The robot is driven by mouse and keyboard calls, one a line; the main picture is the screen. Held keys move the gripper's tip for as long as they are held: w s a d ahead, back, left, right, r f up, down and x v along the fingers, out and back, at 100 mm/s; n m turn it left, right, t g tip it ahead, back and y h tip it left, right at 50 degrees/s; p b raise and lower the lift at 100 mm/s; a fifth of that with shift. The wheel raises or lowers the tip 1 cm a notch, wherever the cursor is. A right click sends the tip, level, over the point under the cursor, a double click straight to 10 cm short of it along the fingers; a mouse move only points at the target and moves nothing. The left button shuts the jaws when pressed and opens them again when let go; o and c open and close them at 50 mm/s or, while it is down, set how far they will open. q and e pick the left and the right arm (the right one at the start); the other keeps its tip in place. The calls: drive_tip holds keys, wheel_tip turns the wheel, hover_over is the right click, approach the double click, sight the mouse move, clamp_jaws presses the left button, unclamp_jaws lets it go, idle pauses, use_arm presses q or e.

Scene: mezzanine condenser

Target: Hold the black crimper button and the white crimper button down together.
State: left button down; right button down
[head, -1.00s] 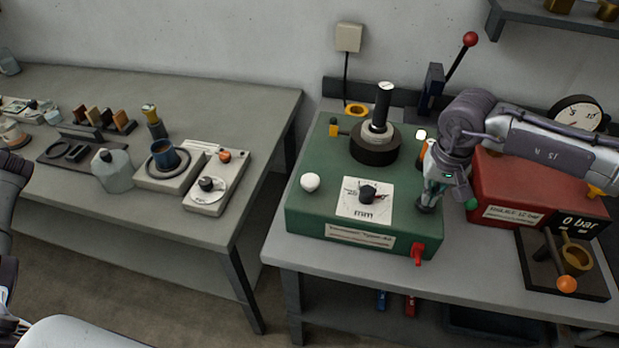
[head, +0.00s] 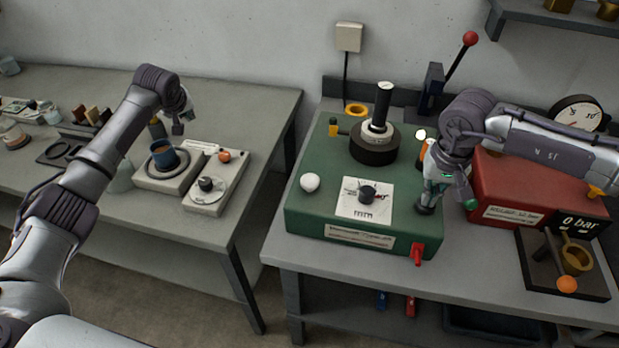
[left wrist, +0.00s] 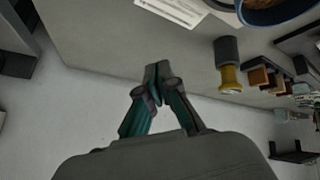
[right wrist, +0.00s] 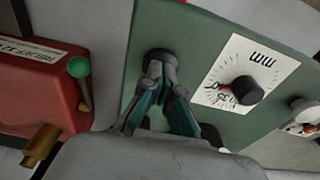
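The green crimper (head: 305,212) stands on the right bench. Its round white button (head: 310,182) is on the left of its top, with nothing on it. The black button (right wrist: 159,56) is at the right end, mostly covered in the head view by my right gripper (head: 428,203). In the right wrist view the right gripper's fingertips (right wrist: 158,70) are together at the black button; I cannot tell whether it is pressed. My left gripper (head: 178,127) is over the left bench, well left of the white button. Its fingertips (left wrist: 156,82) are together and empty.
A blue cup (head: 165,155) and a white dial unit (head: 205,200) sit near the left gripper. A black post (head: 383,105) stands on the crimper behind its dial (head: 365,208). A red box (head: 510,190) is to the right. A gap separates the benches.

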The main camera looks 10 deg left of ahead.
use_arm(q)
drive_tip(key=d+r+m+h, duration=0.2)
drive_tip(key=d+r, duration=0.1)
drive_tip(key=d, duration=1)
drive_tip(key=m+g, duration=0.6)
drive_tip(key=m, duration=0.1)
approach(310, 179)
drive_tip(key=shift+a+f+h, duration=0.15)
drive_tip(key=shift+a+h, duration=0.25)
drive_tip(key=shift+w+f, duration=0.15)
drive_tip(key=shift+f, duration=1.4)
drive_tip(key=shift+w+f, duration=0.2)
drive_tip(key=shift+f, duration=1.35)
drive_tip(key=shift+f, duration=0.2)
